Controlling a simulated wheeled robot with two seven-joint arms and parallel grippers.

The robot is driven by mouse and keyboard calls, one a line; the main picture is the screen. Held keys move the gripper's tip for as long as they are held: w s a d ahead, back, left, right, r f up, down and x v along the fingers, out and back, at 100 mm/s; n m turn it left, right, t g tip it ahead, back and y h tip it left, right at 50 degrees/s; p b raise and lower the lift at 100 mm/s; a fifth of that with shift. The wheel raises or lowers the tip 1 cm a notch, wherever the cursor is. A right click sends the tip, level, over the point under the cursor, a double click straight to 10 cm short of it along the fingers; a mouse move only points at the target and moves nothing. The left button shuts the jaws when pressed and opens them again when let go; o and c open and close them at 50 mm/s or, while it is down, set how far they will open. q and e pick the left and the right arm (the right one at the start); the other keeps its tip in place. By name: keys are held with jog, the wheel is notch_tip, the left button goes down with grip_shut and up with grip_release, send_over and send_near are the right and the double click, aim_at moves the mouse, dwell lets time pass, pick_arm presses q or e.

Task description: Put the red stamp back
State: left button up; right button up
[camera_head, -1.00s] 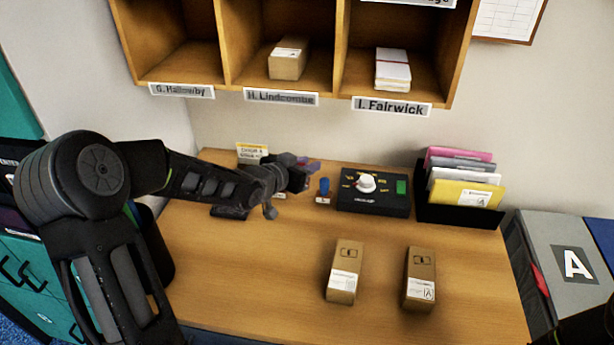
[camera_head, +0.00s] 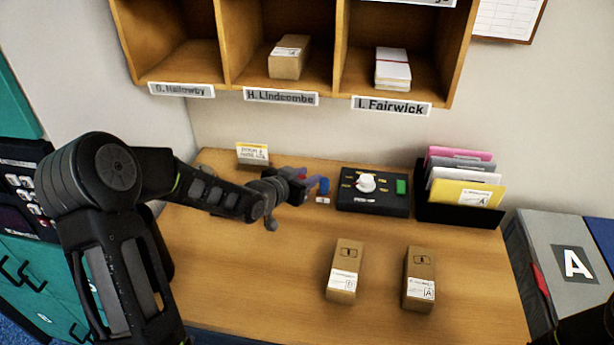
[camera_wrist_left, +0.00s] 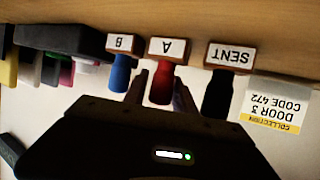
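The red stamp (camera_wrist_left: 161,82), with a white label reading A on its base, is in the left wrist view between the blue stamp (camera_wrist_left: 120,73) marked B and the black stamp (camera_wrist_left: 217,93) marked SENT. My left gripper (camera_wrist_left: 161,78) has a finger close along each side of the red handle and looks shut on it. The red stamp's base lines up with its neighbours on the table. In the head view my left gripper (camera_head: 306,186) is just left of the blue stamp (camera_head: 324,186) and mostly hides the red and black ones. My right gripper is not visible.
A black device (camera_head: 374,204) with a white knob and green button stands right of the stamps, then a file holder (camera_head: 432,208). Two cartons (camera_head: 344,272) (camera_head: 419,279) lie in front. A door-code card (camera_head: 252,153) stands behind my gripper. The desk's front left is clear.

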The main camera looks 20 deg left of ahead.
pick_arm(q)
jog(key=shift+r, duration=0.15)
jog(key=v, duration=1.1)
jog(key=shift+r, duration=0.1)
jog(key=shift+s+r+p, duration=0.15)
jog(key=shift+s+p, duration=0.15)
jog(key=shift+s, duration=0.2)
